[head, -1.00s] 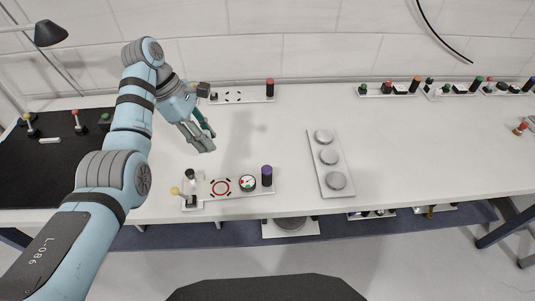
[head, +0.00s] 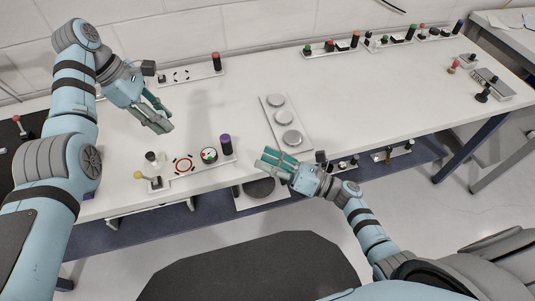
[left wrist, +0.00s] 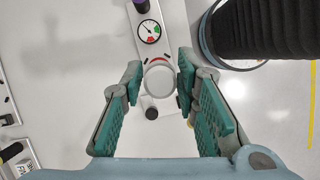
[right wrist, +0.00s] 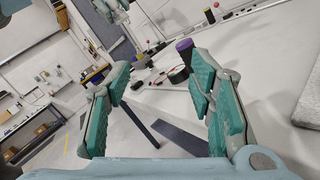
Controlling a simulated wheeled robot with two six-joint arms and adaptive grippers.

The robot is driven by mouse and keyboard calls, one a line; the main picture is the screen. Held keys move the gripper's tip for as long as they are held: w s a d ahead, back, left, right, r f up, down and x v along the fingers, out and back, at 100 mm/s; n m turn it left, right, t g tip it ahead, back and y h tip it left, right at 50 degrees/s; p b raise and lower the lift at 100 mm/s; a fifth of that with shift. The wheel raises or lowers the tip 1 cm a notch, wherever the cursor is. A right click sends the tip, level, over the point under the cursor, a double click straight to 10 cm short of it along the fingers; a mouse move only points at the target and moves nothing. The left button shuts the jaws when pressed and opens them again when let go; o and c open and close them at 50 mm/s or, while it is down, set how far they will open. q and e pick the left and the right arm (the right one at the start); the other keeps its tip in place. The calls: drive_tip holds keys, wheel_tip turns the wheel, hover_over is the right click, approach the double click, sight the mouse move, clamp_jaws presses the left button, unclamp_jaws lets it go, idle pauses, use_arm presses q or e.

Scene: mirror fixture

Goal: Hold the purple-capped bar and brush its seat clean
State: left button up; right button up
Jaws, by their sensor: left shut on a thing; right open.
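The purple-capped bar (head: 197,163) lies near the table's front edge, with a purple cap (head: 225,145), a dial (head: 209,155), a red-ringed seat (head: 184,164), a dark knob and a yellow-ball lever. My left gripper (head: 167,119) is above and behind the bar. In the left wrist view its fingers close on a pale round disc (left wrist: 158,78), which hides most of the red ring. My right gripper (head: 264,158) is open and empty at the front edge, right of the purple cap. The right wrist view also shows the cap (right wrist: 185,44). I cannot make out a brush.
A pale plate (head: 270,112) with three round discs lies right of the bar. A red-capped bar (head: 198,74) stands at the back left. Several capped bars (head: 330,52) line the back right. A dark mat (head: 8,165) is at far left. The table middle is clear.

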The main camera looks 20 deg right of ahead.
sight(230, 140)
drive_tip(key=w+n, duration=0.1)
drive_tip(key=n, duration=0.1)
drive_tip(key=w+n+h, duration=0.1)
drive_tip(key=n, duration=0.1)
drive_tip(key=w+f+n, duration=0.1)
drive_tip(key=n, duration=0.1)
drive_tip(key=shift+w+g+h, duration=0.25)
drive_tip(key=shift+g+h, duration=0.05)
drive_tip(key=x, duration=1.1)
drive_tip(key=shift+a, duration=0.1)
clamp_jaws()
